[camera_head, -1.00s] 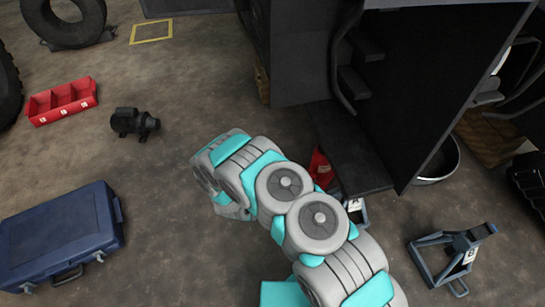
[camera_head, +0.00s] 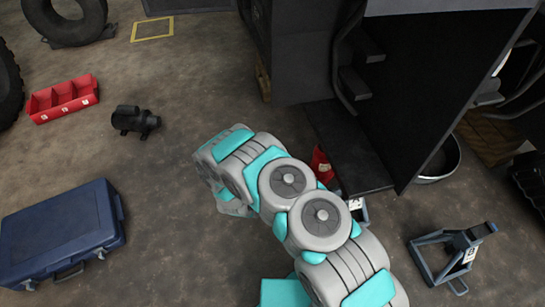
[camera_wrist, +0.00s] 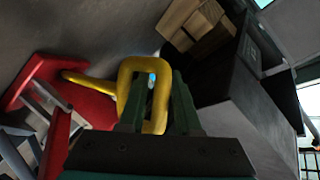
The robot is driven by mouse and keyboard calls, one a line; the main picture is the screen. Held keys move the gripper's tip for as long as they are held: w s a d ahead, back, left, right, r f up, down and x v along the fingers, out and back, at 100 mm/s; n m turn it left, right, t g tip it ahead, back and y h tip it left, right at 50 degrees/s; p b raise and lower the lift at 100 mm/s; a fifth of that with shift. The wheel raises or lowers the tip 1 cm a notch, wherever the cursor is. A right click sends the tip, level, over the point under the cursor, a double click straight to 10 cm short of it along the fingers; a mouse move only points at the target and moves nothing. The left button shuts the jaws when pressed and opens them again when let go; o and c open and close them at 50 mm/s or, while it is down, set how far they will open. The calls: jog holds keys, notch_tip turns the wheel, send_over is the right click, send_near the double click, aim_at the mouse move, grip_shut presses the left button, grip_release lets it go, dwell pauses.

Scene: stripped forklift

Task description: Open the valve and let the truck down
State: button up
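In the wrist view, a yellow looped handle (camera_wrist: 128,68) stands out from a red body (camera_wrist: 85,104) at the left. My gripper (camera_wrist: 160,78) has two dark green fingers at the loop. One limb of the loop lies between the fingers. I cannot tell whether they press on it. In the head view, a small part of a red object (camera_head: 320,165) shows behind my arm, by the dark truck (camera_head: 420,95). My gripper is hidden by my arm there.
A grey stand (camera_head: 455,252) is right of my arm. A blue case (camera_head: 60,235), a black motor-like part (camera_head: 135,121) and a red bin (camera_head: 63,98) lie on the left floor. Wooden blocks (camera_wrist: 195,25) show near the truck in the wrist view. The floor between case and arm is clear.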

jog(key=v, duration=0.8)
dwell(0.6)
